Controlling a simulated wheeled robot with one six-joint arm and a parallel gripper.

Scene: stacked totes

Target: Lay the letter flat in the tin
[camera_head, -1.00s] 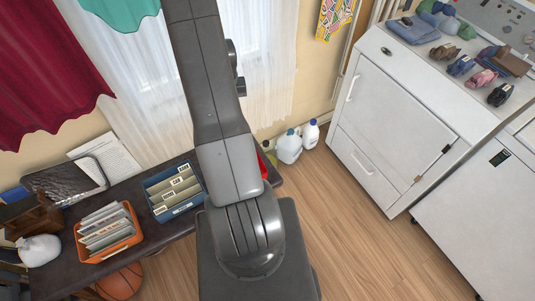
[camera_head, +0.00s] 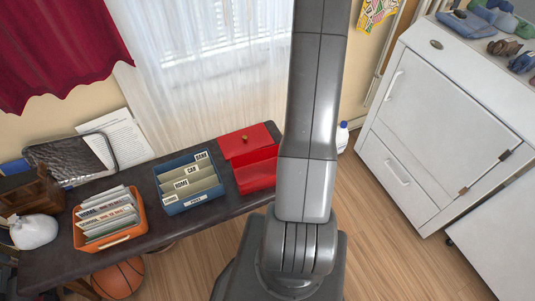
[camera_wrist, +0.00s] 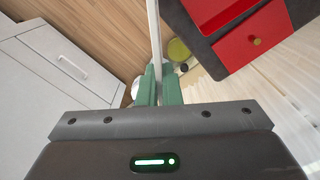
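The red tin (camera_head: 257,177) stands open at the right end of the dark bench, its lid (camera_head: 243,141) with a brass knob tipped back behind it. In the wrist view, the tin (camera_wrist: 203,10) and its lid (camera_wrist: 257,52) show at the upper right. My gripper (camera_wrist: 158,88) has green fingers closed on a thin white sheet, the letter (camera_wrist: 154,35), seen edge-on and pointing away from the wrist. The letter is to the left of the tin in that view, apart from it. My gripper and the letter are out of the head view.
A blue box (camera_head: 193,204) with labelled dividers stands left of the tin, and an orange box (camera_head: 110,242) of papers further left. The bench (camera_head: 165,228) also holds a metal tray (camera_head: 70,158). A white cabinet (camera_head: 433,110) stands right, with open floor before it.

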